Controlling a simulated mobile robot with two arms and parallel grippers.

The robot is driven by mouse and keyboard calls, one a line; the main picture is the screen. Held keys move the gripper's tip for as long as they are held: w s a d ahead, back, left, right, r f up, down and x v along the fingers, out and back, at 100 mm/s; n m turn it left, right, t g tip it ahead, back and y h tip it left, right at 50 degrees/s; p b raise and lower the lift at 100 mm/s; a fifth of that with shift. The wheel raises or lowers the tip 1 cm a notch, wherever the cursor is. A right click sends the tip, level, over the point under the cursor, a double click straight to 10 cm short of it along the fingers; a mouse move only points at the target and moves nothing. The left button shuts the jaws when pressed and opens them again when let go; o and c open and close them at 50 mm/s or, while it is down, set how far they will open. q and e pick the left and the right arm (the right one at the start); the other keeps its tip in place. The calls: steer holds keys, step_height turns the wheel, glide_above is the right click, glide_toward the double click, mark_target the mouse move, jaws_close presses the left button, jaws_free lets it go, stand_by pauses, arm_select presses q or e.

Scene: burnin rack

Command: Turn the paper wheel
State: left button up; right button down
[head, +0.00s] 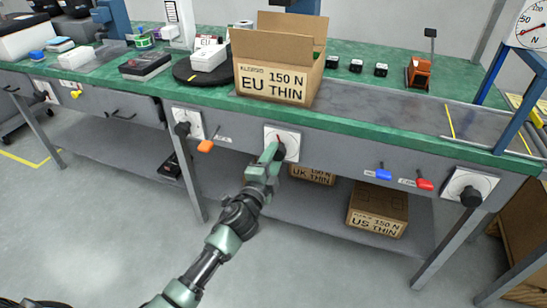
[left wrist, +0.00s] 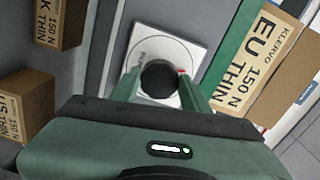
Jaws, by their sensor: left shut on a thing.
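The wheel is a black round knob (left wrist: 158,79) on a white square dial plate (left wrist: 177,47) with a red mark, set on the front panel under the bench top. In the head view the plate (head: 290,139) is at the middle of the panel, and my gripper largely hides the knob. My left gripper (head: 273,153) reaches up to it from below. In the left wrist view its green fingers (left wrist: 158,90) are on either side of the knob, shut on it. My right gripper is not in view.
Other dials sit at the left (head: 187,122) and right (head: 470,187), with an orange lever (head: 205,146) nearby. A US THIN box (head: 378,208) is on the lower shelf.

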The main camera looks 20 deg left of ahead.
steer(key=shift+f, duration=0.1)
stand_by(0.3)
arm_select(q)
steer(key=o, duration=1.4)
steer(key=shift+c, duration=0.2)
steer(key=s, duration=0.7)
steer(key=shift+s+a+p, duration=0.15)
steer(key=shift+s+p, duration=0.25)
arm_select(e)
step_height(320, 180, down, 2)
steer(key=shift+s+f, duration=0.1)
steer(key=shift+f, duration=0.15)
